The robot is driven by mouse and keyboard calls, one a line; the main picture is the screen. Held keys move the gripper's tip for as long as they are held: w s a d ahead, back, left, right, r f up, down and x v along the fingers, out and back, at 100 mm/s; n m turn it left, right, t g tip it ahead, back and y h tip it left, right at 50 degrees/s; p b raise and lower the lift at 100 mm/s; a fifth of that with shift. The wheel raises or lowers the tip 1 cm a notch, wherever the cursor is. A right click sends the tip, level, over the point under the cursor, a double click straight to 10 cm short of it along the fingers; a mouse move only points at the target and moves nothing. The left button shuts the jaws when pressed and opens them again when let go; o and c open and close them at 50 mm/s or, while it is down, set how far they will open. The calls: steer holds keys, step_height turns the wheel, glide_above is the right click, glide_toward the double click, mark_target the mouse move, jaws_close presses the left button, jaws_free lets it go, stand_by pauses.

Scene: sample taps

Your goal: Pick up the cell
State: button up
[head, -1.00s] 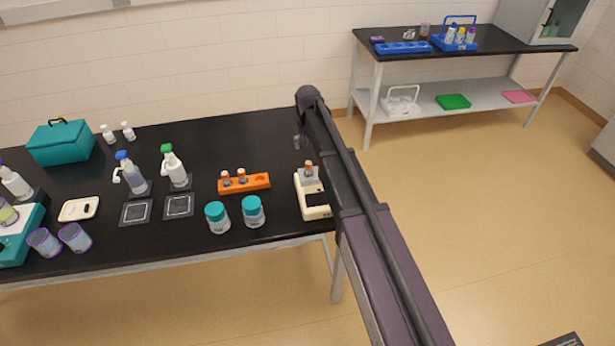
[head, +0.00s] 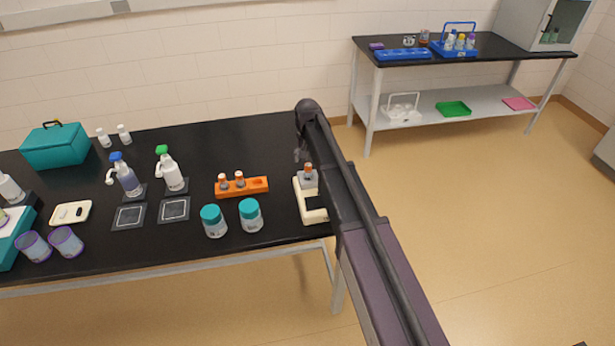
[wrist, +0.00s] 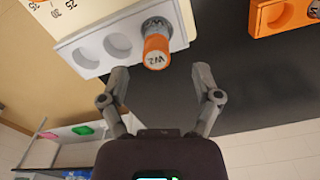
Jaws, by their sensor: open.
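The cell (wrist: 156,50) is a small vial with an orange cap marked like "W2". It stands in a pale grey holder with empty round wells (wrist: 92,59), on a cream device with a number scale. In the head view the cell (head: 309,169) is at the right end of the black bench, its holder on the cream device (head: 315,215). My gripper (wrist: 160,73) is open and empty. Its fingertips lie either side of the cap's near end in the wrist view, apart from it. In the head view my gripper (head: 301,153) is small, dark and just beyond the cell.
An orange rack (head: 229,190) with two similar orange-capped vials stands left of the device. Two teal-lidded jars (head: 232,219) stand in front of it. Spray bottles (head: 148,176) and a teal box (head: 57,146) are farther left. The bench behind the rack is clear.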

mark_target(308, 165)
steer(key=shift+f, duration=0.1)
steer(key=f+b, duration=0.2)
steer(key=b, duration=0.1)
steer(key=shift+s+d+f, duration=0.15)
steer(key=shift+s+f, duration=0.1)
steer(key=shift+f, duration=0.15)
steer(key=shift+f+b, duration=1.1)
steer(key=shift+b, duration=0.05)
steer(key=c, duration=1.1)
steer(key=shift+o, duration=0.2)
steer(key=shift+r, duration=0.2)
step_height(308, 165, up, 3)
steer(key=p, duration=0.3)
steer(key=shift+f, duration=0.15)
steer(key=s+d+r+p, duration=0.1)
steer(key=s+d, duration=0.1)
steer(key=s, duration=0.5)
steer(key=s+d+r+p, duration=0.1)
steer(key=s+d, duration=0.2)
steer(key=s, duration=0.5)
steer(key=shift+d, duration=0.25)
